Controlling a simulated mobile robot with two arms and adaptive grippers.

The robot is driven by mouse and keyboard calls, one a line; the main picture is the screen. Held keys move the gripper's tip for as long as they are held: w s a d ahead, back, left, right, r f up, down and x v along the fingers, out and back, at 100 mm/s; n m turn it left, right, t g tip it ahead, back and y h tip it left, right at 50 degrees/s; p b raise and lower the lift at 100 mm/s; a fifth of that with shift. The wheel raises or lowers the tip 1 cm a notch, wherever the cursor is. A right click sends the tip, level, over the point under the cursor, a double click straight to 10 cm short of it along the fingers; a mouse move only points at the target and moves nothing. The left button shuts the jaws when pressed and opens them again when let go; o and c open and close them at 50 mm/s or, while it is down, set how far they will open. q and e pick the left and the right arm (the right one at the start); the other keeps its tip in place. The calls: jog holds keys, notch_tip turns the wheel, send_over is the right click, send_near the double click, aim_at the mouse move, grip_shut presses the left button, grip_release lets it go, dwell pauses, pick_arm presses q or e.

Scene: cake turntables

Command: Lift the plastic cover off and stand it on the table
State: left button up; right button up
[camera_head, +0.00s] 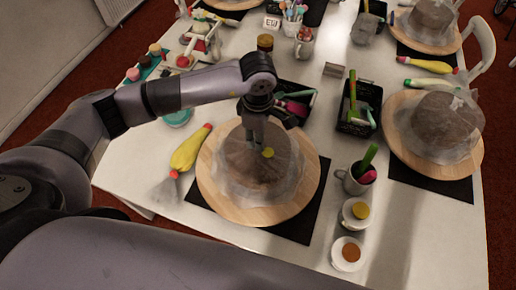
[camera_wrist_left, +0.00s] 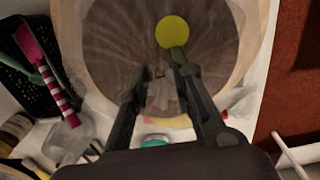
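The plastic cover (camera_head: 233,181) is a clear, crumpled film draped over a brown cake on the near round wooden turntable (camera_head: 216,206). It also shows in the left wrist view (camera_wrist_left: 108,48), with a yellow disc (camera_wrist_left: 172,32) on top near the fingers. My left gripper (camera_head: 255,138) points down over the top of the cover, its fingertips at or just above it. In the left wrist view the two fingers (camera_wrist_left: 161,76) stand apart, with greyish film between them. Contact with the film cannot be made out. My right gripper is not in view.
A piping bag (camera_head: 190,150) lies left of the turntable. A mug with tools (camera_head: 353,180) and small cups (camera_head: 347,254) stand to the right. Black trays (camera_head: 357,125) lie behind. Another covered cake (camera_head: 438,125) stands at far right. Bare white table shows at right front.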

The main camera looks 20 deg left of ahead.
pick_arm(q)
grip_shut()
jog(key=shift+r, duration=0.1)
notch_tip(320, 180, up, 32)
jog(key=p, duration=0.4)
jog(key=shift+p, duration=0.4)
dwell(0.5)
